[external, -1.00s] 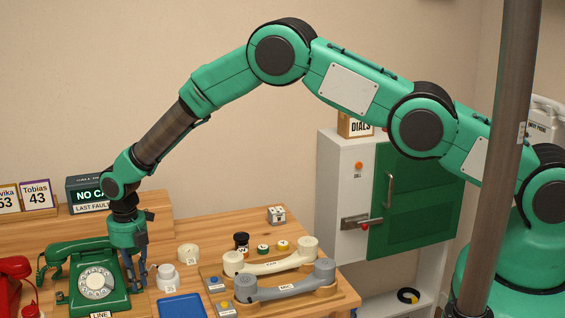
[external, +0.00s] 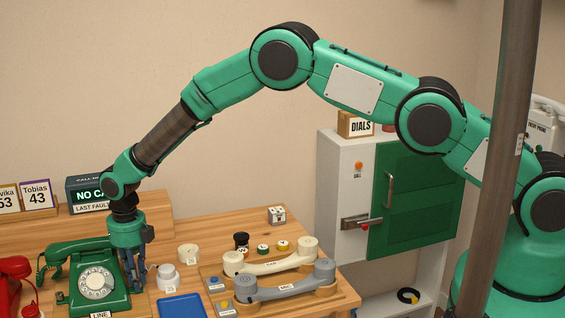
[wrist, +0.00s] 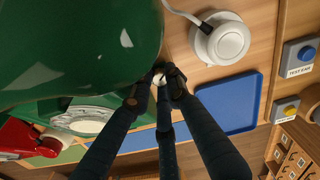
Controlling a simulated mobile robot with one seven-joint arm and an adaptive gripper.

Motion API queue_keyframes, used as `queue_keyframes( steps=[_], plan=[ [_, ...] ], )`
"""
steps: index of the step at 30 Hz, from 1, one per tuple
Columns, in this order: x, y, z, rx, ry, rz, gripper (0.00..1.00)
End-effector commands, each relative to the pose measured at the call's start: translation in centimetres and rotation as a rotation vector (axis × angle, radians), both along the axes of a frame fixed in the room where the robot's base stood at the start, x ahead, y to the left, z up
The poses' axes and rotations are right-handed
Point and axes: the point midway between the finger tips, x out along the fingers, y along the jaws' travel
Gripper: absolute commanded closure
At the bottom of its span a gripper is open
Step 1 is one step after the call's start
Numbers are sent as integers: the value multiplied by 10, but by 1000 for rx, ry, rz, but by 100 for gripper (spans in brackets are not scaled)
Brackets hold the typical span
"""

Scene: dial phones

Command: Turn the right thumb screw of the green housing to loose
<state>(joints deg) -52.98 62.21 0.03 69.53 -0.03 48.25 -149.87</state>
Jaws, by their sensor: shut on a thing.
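The green housing is the green dial phone (external: 113,270) at the left of the table, with a pale dial on its front. Its green body fills the upper left of the wrist view (wrist: 70,45), with the dial below it. My gripper (external: 137,286) points down at the right side of the housing. In the wrist view its dark fingers (wrist: 157,84) close around a small pale metal knob, the right thumb screw (wrist: 158,77), beside the housing's edge. The fingers hide most of the screw, so I cannot tell how far it is turned.
A white round piece (external: 168,277) with a cord stands just right of my gripper. A blue tray (external: 182,306) lies in front of it. A red phone (external: 12,285) is at the far left. Cream and grey handsets (external: 285,289) rest on the right.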

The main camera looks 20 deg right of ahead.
Motion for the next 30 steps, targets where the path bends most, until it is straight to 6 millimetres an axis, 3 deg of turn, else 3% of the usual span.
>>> queue_keyframes(
  steps=[2, 17, 30],
  plan=[
    [0, 1, 1, 1, -1, 0, 75],
    [0, 0, 0, 0, 0, -24, 75],
    [0, 0, 1, 0, 0, -249, 75]
  ],
)
